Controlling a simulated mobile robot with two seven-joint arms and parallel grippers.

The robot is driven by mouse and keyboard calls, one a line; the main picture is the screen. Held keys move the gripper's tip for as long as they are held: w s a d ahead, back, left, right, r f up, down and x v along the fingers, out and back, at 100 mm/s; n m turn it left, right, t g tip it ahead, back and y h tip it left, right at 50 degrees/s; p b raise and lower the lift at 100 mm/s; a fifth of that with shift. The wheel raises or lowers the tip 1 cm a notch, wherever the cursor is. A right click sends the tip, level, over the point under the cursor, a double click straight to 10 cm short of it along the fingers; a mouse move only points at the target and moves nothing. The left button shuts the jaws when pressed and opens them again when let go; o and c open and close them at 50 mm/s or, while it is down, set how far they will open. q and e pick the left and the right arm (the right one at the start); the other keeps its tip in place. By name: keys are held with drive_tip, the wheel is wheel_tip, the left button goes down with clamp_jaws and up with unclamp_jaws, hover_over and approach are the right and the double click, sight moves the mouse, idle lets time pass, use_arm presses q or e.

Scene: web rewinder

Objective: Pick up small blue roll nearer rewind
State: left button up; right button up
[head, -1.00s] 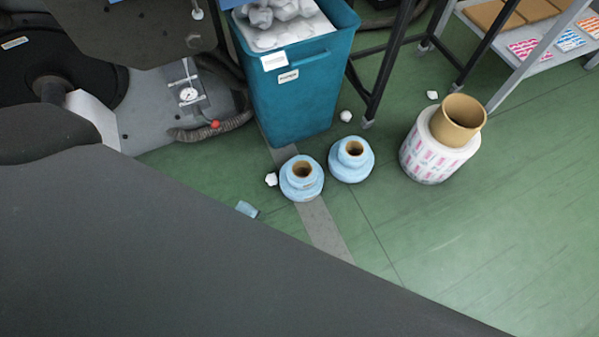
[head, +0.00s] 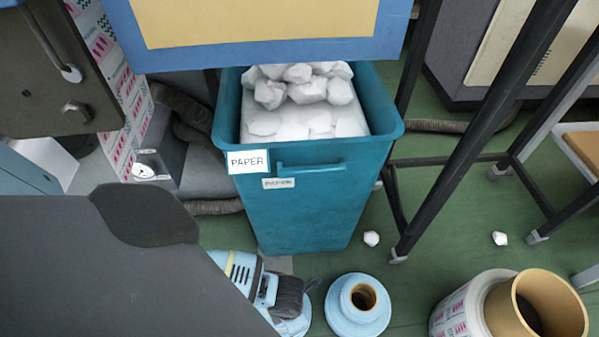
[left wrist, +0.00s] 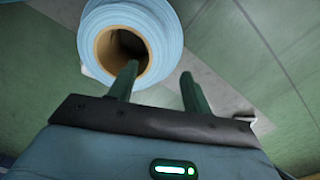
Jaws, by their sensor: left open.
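Two small light blue rolls with brown cores stand on the green floor. The left blue roll (head: 297,326) is mostly hidden behind my left gripper (head: 292,303). The right blue roll (head: 347,319) stands just beside it, clear of the gripper. In the left wrist view a blue roll (left wrist: 166,27) is close ahead, its core opening facing the camera. My left gripper (left wrist: 159,72) is open there. Its left fingertip overlaps the core opening and its right fingertip shows just outside the roll's edge. I cannot tell whether the left finger is inside the core. My right gripper is not in view.
A teal bin (head: 312,212) of white paper stands right behind the rolls. A large printed roll with a wide cardboard core (head: 555,300) is at the lower right. Black frame legs (head: 472,130) stand at the right. Paper scraps (head: 371,238) lie on the floor.

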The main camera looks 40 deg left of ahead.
use_arm(q)
drive_tip(key=shift+w+f, duration=0.15)
drive_tip(key=shift+f, duration=0.15)
wheel_tip(320, 180, down, 2)
drive_tip(key=shift+f+b, duration=0.15)
drive_tip(key=shift+b, duration=0.6)
drive_tip(key=shift+s+f, duration=0.2)
drive_tip(key=shift+f, duration=0.1)
drive_tip(key=f+b, duration=0.1)
drive_tip(key=f, duration=0.1)
drive_tip(key=f+b, duration=0.2)
drive_tip(key=shift+s+a+f, duration=0.2)
drive_tip(key=shift+f, duration=0.05)
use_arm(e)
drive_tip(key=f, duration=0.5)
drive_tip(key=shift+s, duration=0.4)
use_arm(q)
drive_tip(key=shift+c, duration=0.3)
